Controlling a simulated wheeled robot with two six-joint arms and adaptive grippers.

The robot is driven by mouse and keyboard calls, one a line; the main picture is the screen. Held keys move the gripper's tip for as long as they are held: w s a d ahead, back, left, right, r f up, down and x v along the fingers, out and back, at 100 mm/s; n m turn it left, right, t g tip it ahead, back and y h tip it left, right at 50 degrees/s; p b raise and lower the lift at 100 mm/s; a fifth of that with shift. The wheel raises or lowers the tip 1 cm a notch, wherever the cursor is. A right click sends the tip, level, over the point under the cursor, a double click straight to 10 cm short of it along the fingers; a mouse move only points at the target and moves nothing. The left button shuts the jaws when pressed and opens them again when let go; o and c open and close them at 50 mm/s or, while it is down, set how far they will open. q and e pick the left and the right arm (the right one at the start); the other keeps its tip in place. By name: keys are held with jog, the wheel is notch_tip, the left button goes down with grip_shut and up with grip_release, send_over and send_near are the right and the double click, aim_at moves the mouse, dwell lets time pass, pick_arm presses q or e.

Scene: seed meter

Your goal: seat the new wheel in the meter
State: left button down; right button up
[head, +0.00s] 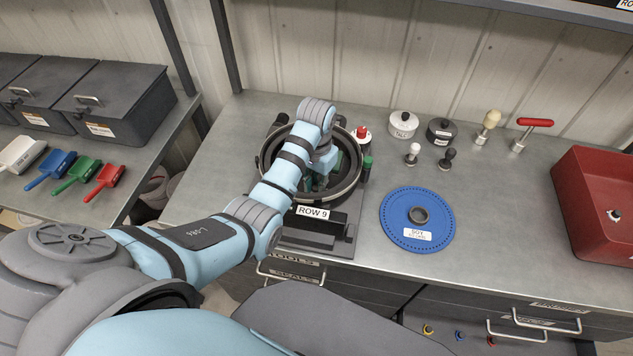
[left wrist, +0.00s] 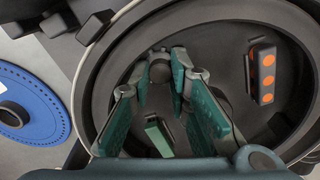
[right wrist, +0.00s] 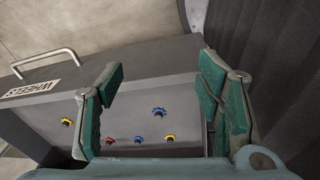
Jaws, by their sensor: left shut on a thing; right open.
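The seed meter (head: 352,190), a round dark housing labelled ROW 9, stands on the bench. My left gripper (head: 318,182) reaches down into it. In the left wrist view its green-padded fingers (left wrist: 160,72) are closed at the tips on a small dark rounded part (left wrist: 158,74); I cannot tell whether this is a wheel. A green block (left wrist: 158,138) and a dark block with orange dots (left wrist: 265,75) show inside the housing. My right gripper (right wrist: 158,100) is open and empty near the WHEELS drawer, where several small coloured wheels (right wrist: 158,112) show.
A blue disc labelled SOY (head: 400,235) lies right of the meter. White (head: 402,124) and dark (head: 440,131) lidded pots, small knobs and a red-handled tool (head: 534,123) stand behind it. A red bin (head: 595,170) is at far right. Scoops (head: 57,170) lie on the left bench.

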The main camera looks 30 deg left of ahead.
pick_arm(q)
jog(key=c, duration=1.4)
grip_release()
jog(key=shift+c, duration=0.2)
jog(key=shift+r, duration=0.1)
jog(key=shift+c, duration=0.4)
